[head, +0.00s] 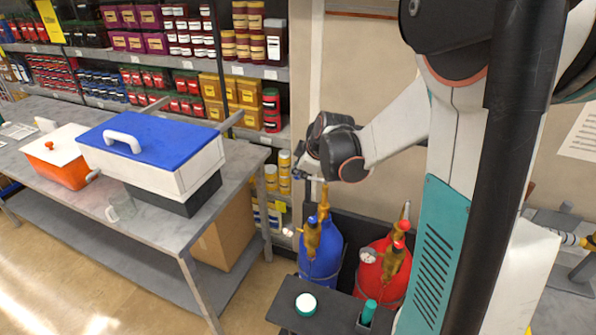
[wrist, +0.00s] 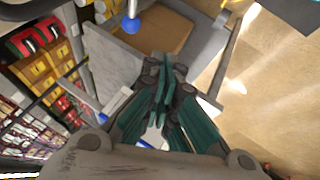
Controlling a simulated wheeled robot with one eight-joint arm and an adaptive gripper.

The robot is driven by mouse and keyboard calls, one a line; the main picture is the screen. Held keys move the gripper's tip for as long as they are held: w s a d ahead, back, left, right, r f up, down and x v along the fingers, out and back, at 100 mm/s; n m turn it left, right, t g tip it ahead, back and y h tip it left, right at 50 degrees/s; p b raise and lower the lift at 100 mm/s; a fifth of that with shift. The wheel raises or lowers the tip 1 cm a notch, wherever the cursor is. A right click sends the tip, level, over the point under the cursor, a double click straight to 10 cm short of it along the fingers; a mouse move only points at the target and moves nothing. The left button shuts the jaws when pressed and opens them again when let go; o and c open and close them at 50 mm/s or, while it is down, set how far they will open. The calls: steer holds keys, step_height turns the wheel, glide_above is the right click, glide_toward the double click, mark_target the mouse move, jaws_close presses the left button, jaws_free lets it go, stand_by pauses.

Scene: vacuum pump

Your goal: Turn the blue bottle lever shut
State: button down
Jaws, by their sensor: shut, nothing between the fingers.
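The blue bottle (head: 321,262) stands upright beside the red one in a dark stand in the head view. Its brass valve (head: 312,236) has blue parts at the top. My gripper (head: 299,172) is above and slightly left of the valve, apart from the bottle body. In the wrist view my gripper (wrist: 165,72) has its teal fingers together and nothing between them. A blue ball (wrist: 131,25) on a short metal stem is at the top of the wrist view, clear of the fingertips. I cannot tell for certain whether it is the lever's end. The lever's angle is too small to make out.
The red bottle (head: 383,268) stands right of the blue one. A grey table (head: 165,232) at left holds a blue-lidded white box (head: 150,150), an orange container (head: 58,160) and a glass mug (head: 121,207). A cardboard box (head: 228,236) is under it. Stocked shelves stand behind.

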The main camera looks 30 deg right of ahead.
mark_target(309, 178)
steer(key=w+d+f+b, duration=0.1)
steer(key=w+d+f, duration=0.1)
steer(key=w+f, duration=0.5)
steer(key=shift+w+d+f, duration=0.2)
steer(key=shift+w+f, duration=0.15)
steer(key=shift+w, duration=0.05)
steer(key=shift+w+d+b, duration=0.4)
steer(key=shift+w+b, duration=0.1)
steer(key=shift+b, duration=0.05)
